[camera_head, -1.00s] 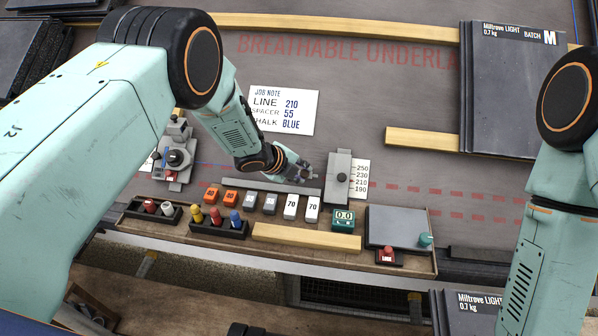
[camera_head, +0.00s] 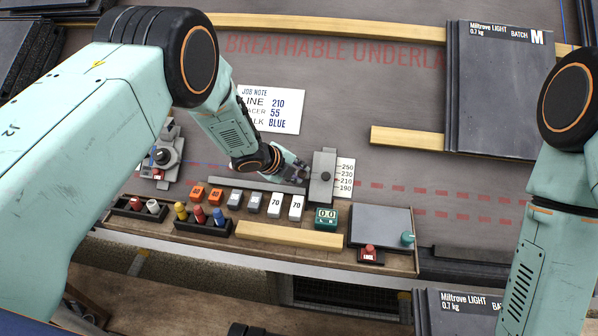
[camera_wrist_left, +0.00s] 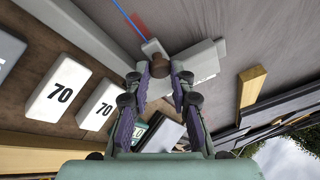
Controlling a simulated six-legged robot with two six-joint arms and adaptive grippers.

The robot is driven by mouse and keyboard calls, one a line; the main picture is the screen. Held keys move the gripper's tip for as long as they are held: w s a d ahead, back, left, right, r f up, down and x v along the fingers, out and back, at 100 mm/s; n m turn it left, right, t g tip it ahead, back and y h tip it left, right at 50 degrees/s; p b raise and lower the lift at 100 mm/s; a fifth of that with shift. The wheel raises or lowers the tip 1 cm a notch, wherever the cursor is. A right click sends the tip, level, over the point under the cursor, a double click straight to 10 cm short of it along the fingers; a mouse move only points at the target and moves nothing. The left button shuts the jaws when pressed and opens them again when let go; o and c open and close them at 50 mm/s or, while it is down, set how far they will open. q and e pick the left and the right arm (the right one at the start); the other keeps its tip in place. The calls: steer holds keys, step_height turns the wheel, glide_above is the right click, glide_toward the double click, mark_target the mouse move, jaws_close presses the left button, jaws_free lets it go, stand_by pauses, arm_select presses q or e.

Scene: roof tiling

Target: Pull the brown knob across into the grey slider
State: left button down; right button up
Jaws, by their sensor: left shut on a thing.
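The brown knob (camera_wrist_left: 182,66) shows in the left wrist view between my left gripper's fingertips (camera_wrist_left: 165,72), which are shut on it. In the head view my left gripper (camera_head: 299,174) is low over the work board, close to the left side of the grey slider; its fingers hide the brown knob there. The grey slider (camera_head: 323,163) is an upright plate with a dark round knob, beside a white scale reading 250 to 190. In the wrist view the slider (camera_wrist_left: 206,60) lies just beyond and right of the brown knob. My right gripper is out of view.
A long grey rail (camera_head: 245,185) runs left of the slider. In front stand orange, grey and white numbered blocks (camera_head: 276,204), a green display box (camera_head: 326,219) and a wooden batten (camera_head: 288,239). Slate tiles (camera_head: 497,90) are stacked at the back right.

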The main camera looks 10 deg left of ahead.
arm_select(q)
steer(key=shift+d, duration=0.25)
steer(key=c, duration=1.1)
jaws_free()
steer(key=shift+c, duration=0.2)
steer(key=shift+a, duration=0.1)
steer(key=v, duration=1.2)
